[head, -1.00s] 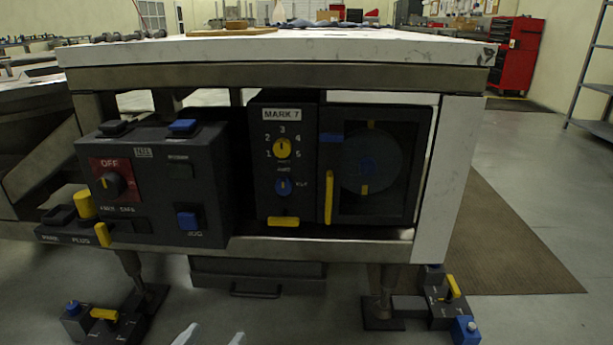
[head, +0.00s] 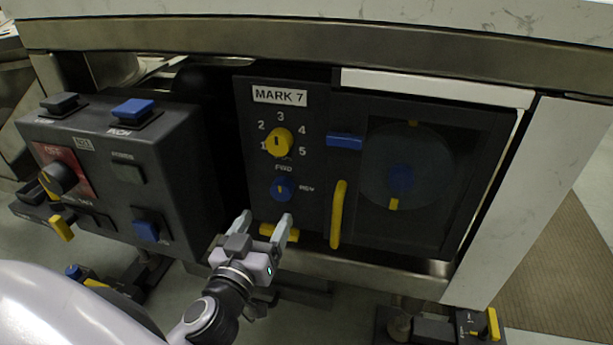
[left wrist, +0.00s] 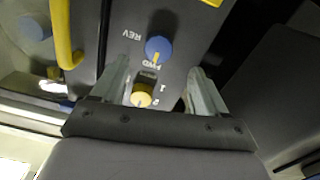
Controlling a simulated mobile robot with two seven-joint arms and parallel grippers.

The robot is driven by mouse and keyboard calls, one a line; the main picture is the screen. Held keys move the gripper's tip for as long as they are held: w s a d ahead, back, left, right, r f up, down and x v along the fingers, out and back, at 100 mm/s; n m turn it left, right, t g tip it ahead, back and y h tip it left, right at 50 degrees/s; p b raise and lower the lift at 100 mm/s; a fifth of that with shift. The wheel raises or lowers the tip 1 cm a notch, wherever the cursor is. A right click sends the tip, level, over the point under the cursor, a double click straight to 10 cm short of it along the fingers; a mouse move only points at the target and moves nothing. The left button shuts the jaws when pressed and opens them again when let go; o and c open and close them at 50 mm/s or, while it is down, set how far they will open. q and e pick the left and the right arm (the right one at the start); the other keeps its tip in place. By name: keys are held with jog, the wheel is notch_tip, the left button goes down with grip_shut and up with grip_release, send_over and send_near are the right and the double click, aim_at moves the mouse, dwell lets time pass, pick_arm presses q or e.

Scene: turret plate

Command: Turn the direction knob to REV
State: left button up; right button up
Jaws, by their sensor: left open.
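The blue direction knob (head: 282,188) sits on the dark MARK 7 panel (head: 312,170), with FWD printed above it and REV to its right. Its light mark seems to point up towards FWD. In the left wrist view the knob (left wrist: 158,50) appears upside down, with its mark on the FWD side. My left gripper (head: 264,222) is open and empty, below and slightly left of the knob in the head view. In the left wrist view the gripper's fingers (left wrist: 160,72) stand apart on either side of the panel labels. My right gripper is not in view.
A yellow numbered knob (head: 278,142) is above the blue one. A yellow bar (head: 266,230) is below, close to my fingers. A yellow door handle (head: 338,214) and blue latch (head: 345,141) are on the right. A control box (head: 170,170) juts out on the left.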

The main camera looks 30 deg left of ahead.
aim_at(280, 194)
pick_arm(q)
jog(key=shift+x, duration=4.05)
jog(key=shift+d+r, duration=0.1)
jog(key=shift+r, duration=0.05)
jog(key=c, duration=1.1)
